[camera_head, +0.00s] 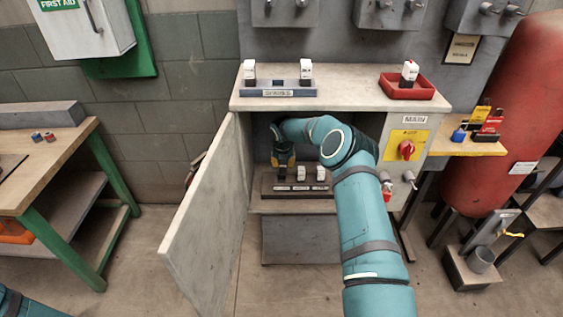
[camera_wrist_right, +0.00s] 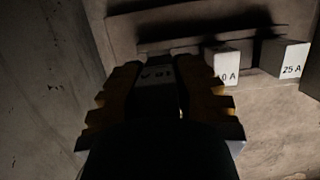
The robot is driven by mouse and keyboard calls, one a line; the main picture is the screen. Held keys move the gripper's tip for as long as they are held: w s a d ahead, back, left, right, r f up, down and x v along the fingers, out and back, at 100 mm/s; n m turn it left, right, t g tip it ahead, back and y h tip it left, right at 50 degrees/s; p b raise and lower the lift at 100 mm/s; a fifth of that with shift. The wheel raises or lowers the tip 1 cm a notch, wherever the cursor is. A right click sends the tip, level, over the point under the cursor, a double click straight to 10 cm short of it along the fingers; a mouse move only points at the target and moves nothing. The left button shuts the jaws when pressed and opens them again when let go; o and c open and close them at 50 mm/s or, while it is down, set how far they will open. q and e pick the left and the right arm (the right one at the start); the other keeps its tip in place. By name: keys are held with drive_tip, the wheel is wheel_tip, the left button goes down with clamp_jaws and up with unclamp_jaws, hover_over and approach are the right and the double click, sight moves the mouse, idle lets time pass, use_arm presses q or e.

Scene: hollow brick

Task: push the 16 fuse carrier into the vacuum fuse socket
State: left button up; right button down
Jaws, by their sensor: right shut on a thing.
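My right gripper (camera_head: 283,166) reaches into the open cabinet, above the left end of a dark socket strip (camera_head: 266,190). In the right wrist view, the gripper (camera_wrist_right: 157,92) is shut on a pale fuse carrier (camera_wrist_right: 157,75) whose upside-down marking looks like 16 A. The carrier's far end is by the strip (camera_wrist_right: 190,42), left of two seated carriers. One reads "0 A" (camera_wrist_right: 226,66), partly hidden by a finger; the other reads 25 A (camera_wrist_right: 287,58). I cannot tell how deep the held carrier sits. The strip's small labels are unreadable. My left gripper is out of view.
The cabinet door (camera_head: 208,210) stands open at left. On top are a grey holder (camera_head: 278,90) with two white carriers and a red tray (camera_head: 407,92) with one. A red switch (camera_head: 406,149) is on the right panel.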

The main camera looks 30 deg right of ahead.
sight(281, 169)
drive_tip(key=shift+a+f+b, duration=0.2)
drive_tip(key=shift+f+b, duration=0.2)
drive_tip(key=shift+f, duration=0.75)
drive_tip(key=shift+r, duration=0.1)
drive_tip(key=shift+a, duration=0.1)
drive_tip(key=shift+f, duration=0.25)
drive_tip(key=shift+f+b, duration=0.25)
drive_tip(key=shift+b, duration=0.2)
drive_tip(key=shift+f, duration=1.45)
idle(0.3)
drive_tip(key=c, duration=0.8)
unclamp_jaws()
